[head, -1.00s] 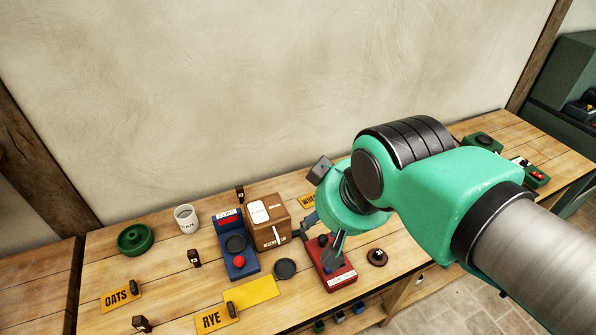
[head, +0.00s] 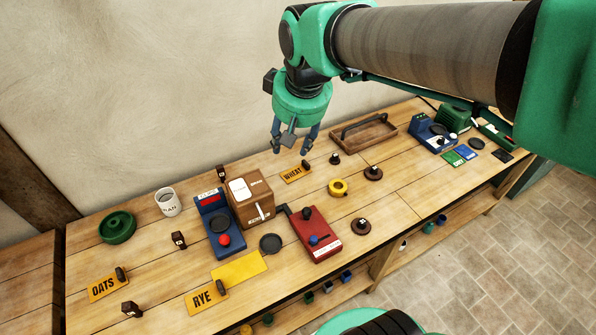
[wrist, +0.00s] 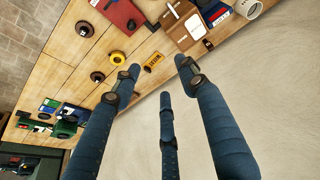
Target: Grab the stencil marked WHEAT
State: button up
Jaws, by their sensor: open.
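The WHEAT stencil (head: 293,174) is a small yellow plate with black letters and a dark knob at its right end. It lies flat on the bench, right of the brown box. It also shows in the wrist view (wrist: 154,61), between and beyond the fingers. My gripper (head: 291,146) is open and empty, pointing down above and behind the stencil near the wall. Its fingers also show in the wrist view (wrist: 158,80). The OATS stencil (head: 108,287) and the RYE stencil (head: 206,297) lie at the bench's front left.
The brown box (head: 250,197) and the red device (head: 316,236) stand left and in front of the WHEAT stencil. A yellow ring (head: 338,188) and dark round weights (head: 373,173) lie to its right. A wooden tray (head: 363,134) sits behind. Bare bench surrounds the stencil.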

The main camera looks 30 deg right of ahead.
jog(key=w+d+f+g, duration=0.1)
jog(key=w+d+f, duration=0.25)
jog(key=w, duration=0.55)
jog(key=g, duration=0.3)
send_over(307, 163)
notch_tip(307, 163, down, 25)
jog(key=shift+w+r+n+b, duration=0.1)
jog(key=shift+n+b, duration=0.3)
jog(key=shift+b, duration=0.05)
jog(key=shift+f+b, duration=0.7)
jog(key=shift+f, duration=3.6)
jog(key=shift+w+d+f+b, duration=0.15)
jog(key=shift+f+b, duration=0.5)
jog(key=shift+f, duration=1.95)
